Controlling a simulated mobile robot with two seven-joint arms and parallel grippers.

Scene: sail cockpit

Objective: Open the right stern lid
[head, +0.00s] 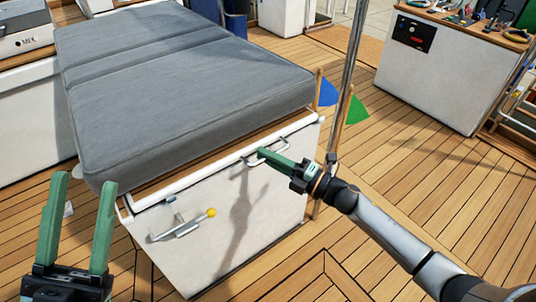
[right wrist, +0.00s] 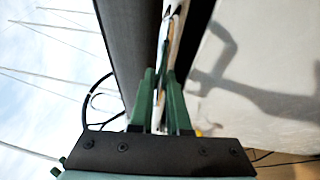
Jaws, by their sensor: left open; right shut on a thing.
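The stern lid is the wood-and-white panel (head: 190,163) under a thick grey cushion (head: 180,85), on top of a white locker (head: 235,225). It looks lowered onto the locker, though a small gap could not be told. A metal handle (head: 251,161) is at the lid's front edge. My right gripper (head: 264,153) is at this handle, its green fingers shut on it. In the right wrist view my right gripper (right wrist: 162,85) has its fingers on either side of a narrow pale piece; the contact is partly hidden. My left gripper (head: 82,183) is open and empty, left of the locker.
A latch with a yellow knob (head: 211,212) is on the locker front. A metal pole (head: 349,80) stands right of the locker, near blue (head: 327,93) and green (head: 357,110) flags. A white counter (head: 430,85) with tools is at back right. Wooden deck (head: 440,190) is clear at right.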

